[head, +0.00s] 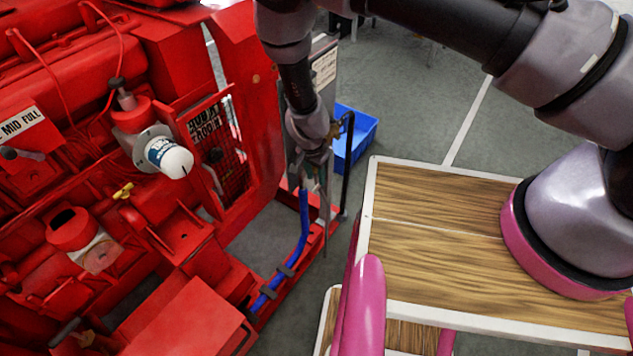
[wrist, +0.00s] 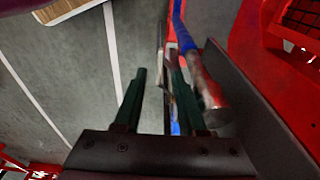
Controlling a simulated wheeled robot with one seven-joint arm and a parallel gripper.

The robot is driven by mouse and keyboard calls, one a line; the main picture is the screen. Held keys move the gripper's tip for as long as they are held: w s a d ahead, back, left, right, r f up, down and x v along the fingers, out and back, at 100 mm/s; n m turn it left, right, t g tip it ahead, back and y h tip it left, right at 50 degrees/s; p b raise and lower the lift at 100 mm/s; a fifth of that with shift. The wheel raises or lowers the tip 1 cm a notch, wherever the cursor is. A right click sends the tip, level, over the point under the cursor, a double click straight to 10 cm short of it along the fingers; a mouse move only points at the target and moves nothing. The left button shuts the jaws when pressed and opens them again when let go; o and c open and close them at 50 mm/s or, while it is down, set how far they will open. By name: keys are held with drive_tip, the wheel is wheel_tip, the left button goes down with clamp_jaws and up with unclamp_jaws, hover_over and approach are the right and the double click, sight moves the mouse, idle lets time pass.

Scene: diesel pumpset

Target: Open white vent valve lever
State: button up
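My gripper (wrist: 158,70) is open, with its two dark fingers apart, in the wrist view. A thin pale upright piece (wrist: 162,42) shows beyond the fingertips, close to the right finger; I cannot tell whether it is the white vent valve lever. A metal pipe end (wrist: 208,92) with a blue hose (wrist: 181,35) stands right beside the right finger. In the head view my gripper (head: 318,180) points down at the right end of the red pumpset (head: 170,235), near the top of the blue hose (head: 303,225). The lever is not clearly visible there.
A wood-topped cart surface (head: 430,265) with white edges is on the right in the head view. A blue bin (head: 362,130) is on the grey floor behind my gripper. A dark upright post (head: 347,170) stands just right of my gripper. A grey plate (wrist: 255,105) lies right in the wrist view.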

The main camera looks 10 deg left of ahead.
wheel_tip(320, 180, up, 7)
drive_tip(key=shift+s+f, duration=0.2)
drive_tip(key=shift+s, duration=0.25)
drive_tip(key=shift+a, duration=0.1)
clamp_jaws()
wheel_tip(320, 180, up, 4)
drive_tip(key=n, duration=1.8)
drive_tip(key=f, duration=0.8)
drive_tip(key=w+f, duration=0.1)
drive_tip(key=f, duration=0.4)
drive_tip(key=shift+w+d, duration=0.1)
drive_tip(key=shift+d, duration=0.1)
